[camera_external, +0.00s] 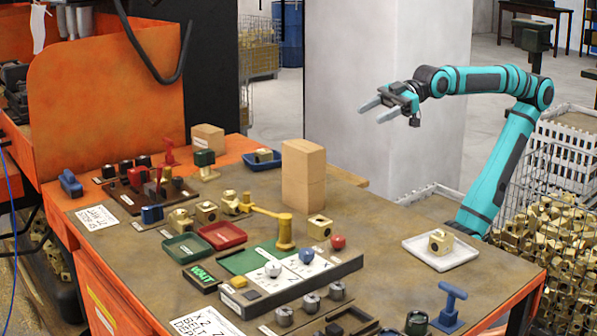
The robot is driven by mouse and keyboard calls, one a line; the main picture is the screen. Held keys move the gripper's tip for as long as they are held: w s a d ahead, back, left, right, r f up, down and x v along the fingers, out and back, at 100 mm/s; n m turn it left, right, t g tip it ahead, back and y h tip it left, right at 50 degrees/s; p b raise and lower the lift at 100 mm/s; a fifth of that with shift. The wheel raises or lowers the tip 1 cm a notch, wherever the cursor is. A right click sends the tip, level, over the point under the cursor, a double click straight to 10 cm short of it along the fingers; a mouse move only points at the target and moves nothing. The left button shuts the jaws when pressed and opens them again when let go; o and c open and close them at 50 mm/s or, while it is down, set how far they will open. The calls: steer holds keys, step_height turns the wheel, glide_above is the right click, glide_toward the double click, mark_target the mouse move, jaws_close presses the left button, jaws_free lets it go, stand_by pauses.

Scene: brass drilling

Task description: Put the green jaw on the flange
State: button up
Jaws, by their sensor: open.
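My gripper (379,111) is open and empty, held in the air at the upper right, well above the table and apart from everything on it. A dark green block (204,158) sits on a small pale base near the back of the table. A dark green rounded piece (416,323) stands at the front right edge. I cannot tell which of these is the green jaw. No part is clearly recognisable as the flange; several small brass blocks and grey metal pieces, such as one grey piece (311,302), stand on the table.
A tall wooden block (303,174) stands mid-table, below and left of my gripper. A white tray (420,257) with a brass part is near my arm's base. Red (222,236) and green (187,248) trays, a brass post (285,232) and a blue T-handle (450,303) also occupy the table.

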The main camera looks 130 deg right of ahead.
steer(key=s+a+f+t+y, duration=0.1)
steer(key=s+a+f+t, duration=0.1)
steer(key=s, duration=0.6)
steer(key=a+f, duration=0.1)
steer(key=a, duration=0.1)
steer(key=shift+a+f+t+y, duration=0.2)
steer(key=shift+a+t+y, duration=0.1)
steer(key=shift+t+y, duration=0.1)
stand_by(0.4)
